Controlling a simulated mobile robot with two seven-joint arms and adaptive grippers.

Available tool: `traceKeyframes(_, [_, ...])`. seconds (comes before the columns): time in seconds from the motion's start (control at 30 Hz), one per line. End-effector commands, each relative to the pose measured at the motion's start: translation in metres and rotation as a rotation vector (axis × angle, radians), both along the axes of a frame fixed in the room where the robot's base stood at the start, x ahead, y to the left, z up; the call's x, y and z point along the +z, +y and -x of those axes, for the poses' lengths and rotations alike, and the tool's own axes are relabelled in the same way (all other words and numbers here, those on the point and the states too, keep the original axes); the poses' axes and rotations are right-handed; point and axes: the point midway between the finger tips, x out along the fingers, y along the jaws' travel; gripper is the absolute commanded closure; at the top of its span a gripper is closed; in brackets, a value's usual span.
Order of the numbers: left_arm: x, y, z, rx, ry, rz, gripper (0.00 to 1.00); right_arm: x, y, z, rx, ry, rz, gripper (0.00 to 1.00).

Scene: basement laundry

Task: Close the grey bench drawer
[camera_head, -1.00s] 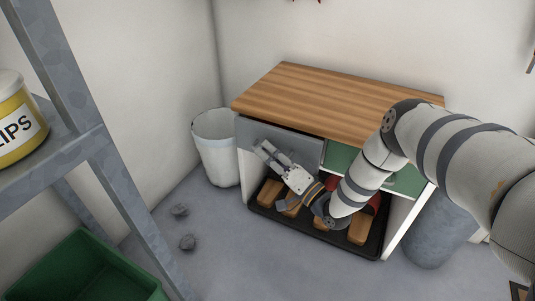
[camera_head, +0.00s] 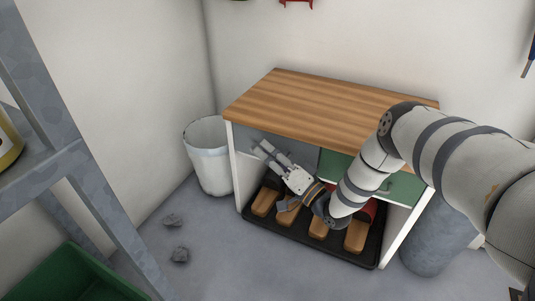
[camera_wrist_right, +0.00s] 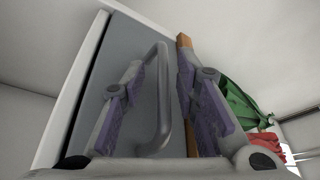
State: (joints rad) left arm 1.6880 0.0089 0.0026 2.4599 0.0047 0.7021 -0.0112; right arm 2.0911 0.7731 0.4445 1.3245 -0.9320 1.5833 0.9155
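The grey drawer (camera_head: 301,153) is at the upper left of the wooden-topped bench (camera_head: 325,98). Its front looks about level with the bench's white left side panel (camera_head: 236,165); a small remaining gap cannot be ruled out. My right gripper (camera_head: 264,152) is at the drawer front. In the right wrist view the grey front (camera_wrist_right: 120,68) fills the middle, with a dark line along its left edge. Its grey bar handle (camera_wrist_right: 163,95) stands between the two spread fingers of my right gripper (camera_wrist_right: 163,105). My left gripper is not in view.
A green drawer (camera_head: 398,187) is beside the grey one. Below is a black tray (camera_head: 338,252) with several wooden-handled brushes (camera_head: 264,201). A white bin (camera_head: 208,160) stands left of the bench. Grey lumps (camera_head: 179,254) lie on the floor. A metal shelf (camera_head: 95,190) is at left.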

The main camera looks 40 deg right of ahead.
Motion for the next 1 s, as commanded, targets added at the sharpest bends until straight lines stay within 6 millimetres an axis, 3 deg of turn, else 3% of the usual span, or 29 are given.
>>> traceKeyframes(0.3, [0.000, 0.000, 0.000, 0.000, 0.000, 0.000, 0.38, -0.018, -0.006, 0.076, -0.002, 0.006, 0.000, 0.72])
traceKeyframes(0.5, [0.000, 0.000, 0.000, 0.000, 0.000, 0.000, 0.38, -0.024, -0.008, 0.108, -0.003, 0.002, 0.001, 0.72])
traceKeyframes(1.0, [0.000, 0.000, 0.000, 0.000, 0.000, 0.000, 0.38, -0.025, -0.008, 0.114, -0.001, 0.004, 0.000, 0.72])
